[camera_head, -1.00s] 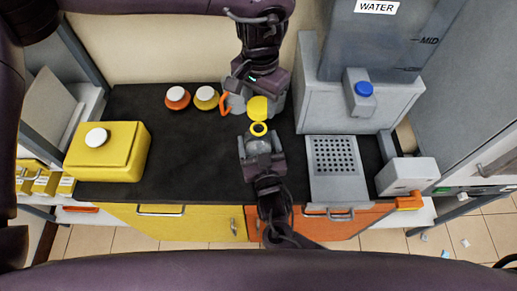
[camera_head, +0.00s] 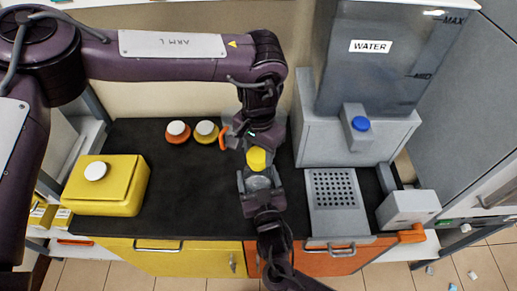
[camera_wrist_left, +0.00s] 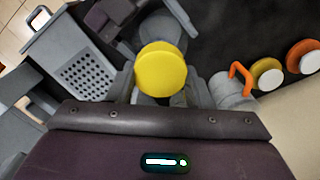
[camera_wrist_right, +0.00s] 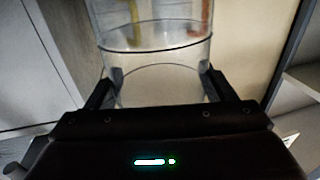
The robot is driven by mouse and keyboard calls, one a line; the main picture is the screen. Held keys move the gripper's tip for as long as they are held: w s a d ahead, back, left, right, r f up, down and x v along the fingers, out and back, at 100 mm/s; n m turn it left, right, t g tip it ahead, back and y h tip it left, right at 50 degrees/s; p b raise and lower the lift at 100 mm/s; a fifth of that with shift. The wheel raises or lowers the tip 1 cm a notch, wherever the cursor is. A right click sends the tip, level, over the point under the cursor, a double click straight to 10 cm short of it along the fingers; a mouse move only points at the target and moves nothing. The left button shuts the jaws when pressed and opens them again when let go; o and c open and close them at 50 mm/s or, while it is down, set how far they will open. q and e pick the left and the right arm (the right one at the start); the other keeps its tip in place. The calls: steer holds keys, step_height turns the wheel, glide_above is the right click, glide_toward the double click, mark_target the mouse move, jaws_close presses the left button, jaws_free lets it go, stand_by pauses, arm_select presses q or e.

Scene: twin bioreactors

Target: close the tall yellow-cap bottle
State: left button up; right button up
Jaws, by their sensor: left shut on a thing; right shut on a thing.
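The yellow cap (camera_head: 256,158) is held in my left gripper (camera_head: 257,146), which reaches down from the back. The cap also shows round and yellow in the left wrist view (camera_wrist_left: 161,70), between the fingers. The clear bottle (camera_head: 258,183) is upright in my right gripper (camera_head: 260,188), shut around it from the front. The right wrist view shows its transparent wall (camera_wrist_right: 155,80) between the fingers. The cap covers the bottle's mouth in the head view. I cannot tell whether it is seated or just above the neck.
A yellow box (camera_head: 110,190) is at the left. The water dispenser (camera_head: 345,140) and perforated tray (camera_head: 335,220) are at the right. An orange handle shows beside my left gripper.

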mark_target(258, 180)
arm_select(q)
steer(key=shift+f, duration=0.9)
steer(key=shift+f, duration=0.5)
